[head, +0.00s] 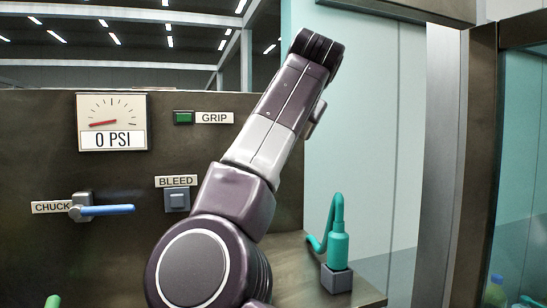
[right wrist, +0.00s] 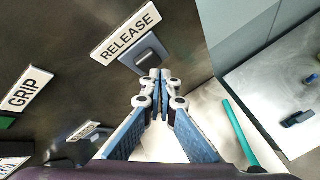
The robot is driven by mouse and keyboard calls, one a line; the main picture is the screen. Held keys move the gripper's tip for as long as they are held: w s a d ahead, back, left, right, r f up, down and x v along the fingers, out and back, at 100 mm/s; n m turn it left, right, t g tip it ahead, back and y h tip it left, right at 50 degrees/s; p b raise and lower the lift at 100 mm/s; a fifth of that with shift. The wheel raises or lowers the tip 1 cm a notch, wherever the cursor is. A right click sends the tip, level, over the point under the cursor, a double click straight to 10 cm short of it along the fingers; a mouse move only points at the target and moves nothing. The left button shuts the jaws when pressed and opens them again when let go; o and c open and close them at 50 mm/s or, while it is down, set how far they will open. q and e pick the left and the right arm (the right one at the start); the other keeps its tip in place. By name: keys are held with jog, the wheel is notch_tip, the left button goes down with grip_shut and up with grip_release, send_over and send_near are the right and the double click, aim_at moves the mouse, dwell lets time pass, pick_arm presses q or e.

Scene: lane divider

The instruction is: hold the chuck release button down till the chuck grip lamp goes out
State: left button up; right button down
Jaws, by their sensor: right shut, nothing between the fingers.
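The RELEASE label and the grey release button (right wrist: 146,57) under it show in the right wrist view; my arm hides them in the head view. My right gripper (right wrist: 160,75) is shut and empty. Its fingertips are at the lower edge of the button in the picture; I cannot tell whether they touch it. The chuck grip lamp (head: 183,117), beside the GRIP label, is green; I cannot tell surely if it is lit. Part of it shows in the right wrist view (right wrist: 6,122). My left gripper is not in view.
The panel also holds a gauge (head: 112,122) reading 0 PSI, a BLEED button (head: 177,200) and a CHUCK lever (head: 107,210) with a blue handle. A teal bottle-like thing (head: 338,249) with a curved tube stands on a grey block at the right.

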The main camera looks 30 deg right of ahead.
jog(key=shift+s+a, duration=0.1)
jog(key=shift+s, duration=0.15)
jog(key=s+b, duration=0.1)
jog(key=s, duration=0.1)
jog(key=s+a+b, duration=0.1)
jog(key=s, duration=0.2)
jog(key=shift+a+r+b, duration=0.1)
jog(key=shift+a+b, duration=0.1)
jog(key=shift+b, duration=0.2)
jog(key=shift+w, duration=0.1)
